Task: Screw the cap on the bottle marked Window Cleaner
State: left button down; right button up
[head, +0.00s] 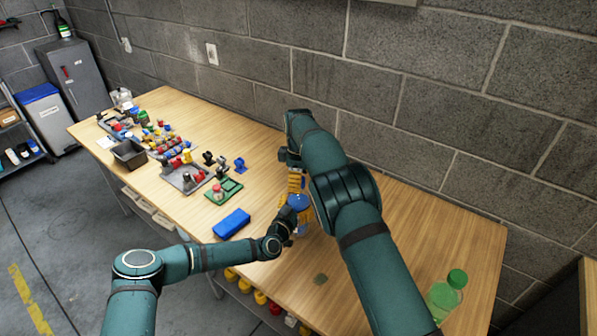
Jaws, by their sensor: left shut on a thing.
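A bottle-like thing with a blue top (299,201) stands upright near the middle of the table, partly hidden behind my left gripper and my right arm. My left gripper (291,224) is at its left side, low down, and is shut on it. No label can be read from here. My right gripper (295,182) points down just above the blue top; its yellow-orange parts show, but the fingertips are largely hidden. I cannot tell whether it is open or shut, or whether a cap is in it. A green bottle with a green cap (446,292) stands at the right front.
A blue block (232,224) lies left of my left gripper. A green board (223,190), a grey board (187,178) and a dark bin (129,155) stand further left with several small parts. The right table top is mostly clear.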

jog(key=shift+f, duration=0.2)
grip_shut()
